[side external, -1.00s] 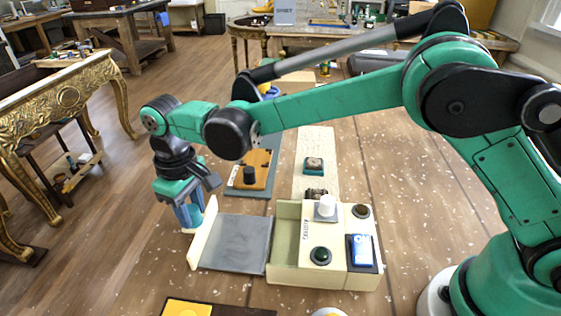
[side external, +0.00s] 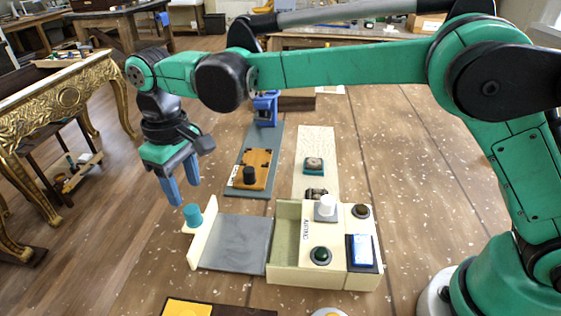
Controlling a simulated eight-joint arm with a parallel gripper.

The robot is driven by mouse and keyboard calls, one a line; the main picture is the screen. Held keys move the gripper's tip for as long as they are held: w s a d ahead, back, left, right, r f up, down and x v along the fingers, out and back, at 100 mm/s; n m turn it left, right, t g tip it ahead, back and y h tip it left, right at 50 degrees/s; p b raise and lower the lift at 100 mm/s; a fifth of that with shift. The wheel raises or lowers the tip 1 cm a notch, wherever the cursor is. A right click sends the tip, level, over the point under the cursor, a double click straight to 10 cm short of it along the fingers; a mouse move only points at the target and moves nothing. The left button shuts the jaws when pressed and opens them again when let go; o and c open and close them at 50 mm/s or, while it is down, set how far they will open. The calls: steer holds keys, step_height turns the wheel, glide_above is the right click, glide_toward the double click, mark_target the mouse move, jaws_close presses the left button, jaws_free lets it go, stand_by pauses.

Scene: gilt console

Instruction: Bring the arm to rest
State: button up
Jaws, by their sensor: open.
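My gripper (side external: 180,190) hangs at the left in the side external view, its two blue fingers apart and empty. It is above and a little left of a teal cylindrical knob (side external: 193,216), with a gap between them. The knob sits on the cream front panel (side external: 203,237) of a pulled-out drawer with a grey floor (side external: 238,243). The drawer extends left from a cream box (side external: 283,272).
The cream box carries a white knob (side external: 326,206), a dark green button (side external: 320,256) and a blue-and-white switch (side external: 362,251). Behind are an orange-brown plate with a black knob (side external: 250,175), a teal-based button (side external: 314,165) and a blue bracket (side external: 265,107). A gilt console (side external: 70,98) stands left.

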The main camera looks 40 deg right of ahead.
steer(key=s+d+r+m+t, duration=0.2)
steer(key=s+d+r, duration=0.1)
steer(key=d, duration=0.5)
steer(key=s+d+r+m+t, duration=0.2)
steer(key=s+d+r+t, duration=0.1)
steer(key=d, duration=0.5)
steer(key=s+d+f+m+t, duration=0.2)
steer(key=s+d+f, duration=0.1)
steer(key=s+d, duration=0.3)
steer(key=shift+f, duration=0.35)
